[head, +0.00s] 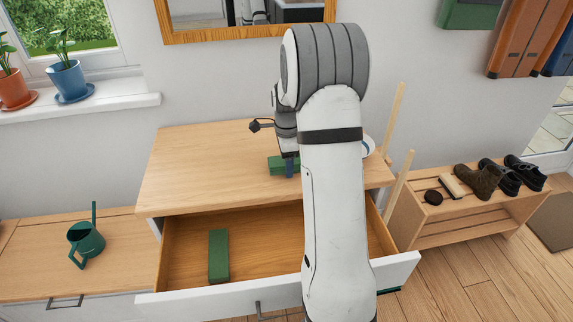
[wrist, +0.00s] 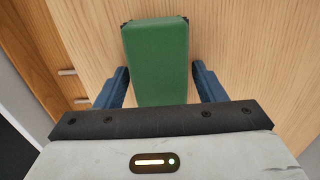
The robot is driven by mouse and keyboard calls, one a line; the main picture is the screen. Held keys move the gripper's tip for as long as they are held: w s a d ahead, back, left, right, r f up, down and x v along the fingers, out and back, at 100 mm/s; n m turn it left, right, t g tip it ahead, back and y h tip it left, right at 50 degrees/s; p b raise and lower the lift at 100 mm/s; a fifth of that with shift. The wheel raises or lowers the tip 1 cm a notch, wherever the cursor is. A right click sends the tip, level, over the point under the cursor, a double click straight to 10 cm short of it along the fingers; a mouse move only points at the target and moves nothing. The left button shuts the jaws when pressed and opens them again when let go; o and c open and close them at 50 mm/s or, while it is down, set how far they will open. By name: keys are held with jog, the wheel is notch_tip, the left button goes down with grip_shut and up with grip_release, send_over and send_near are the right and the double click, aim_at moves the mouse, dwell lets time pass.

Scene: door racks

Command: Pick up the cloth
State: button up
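No loose cloth can be made out; part of the dresser top is hidden behind my arm. A green block-shaped item (head: 276,163) lies on the dresser top, partly behind my gripper (head: 289,168). I cannot tell whether it is a folded cloth. In the wrist view the green item (wrist: 156,55) lies between the two blue fingers of my gripper (wrist: 163,76). The fingers are apart, with a clear gap at the right side and a narrow one at the left. A second green block (head: 218,255) lies in the open drawer (head: 270,245).
The wooden dresser top (head: 195,165) is mostly clear on the left. A white and blue round item (head: 368,146) shows partly behind my arm. A green watering can (head: 86,243) stands on the low cabinet. A shoe rack (head: 450,220) stands at the right.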

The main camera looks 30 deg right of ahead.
jog(key=c, duration=0.8)
jog(key=shift+c, duration=0.2)
jog(key=shift+r, duration=0.1)
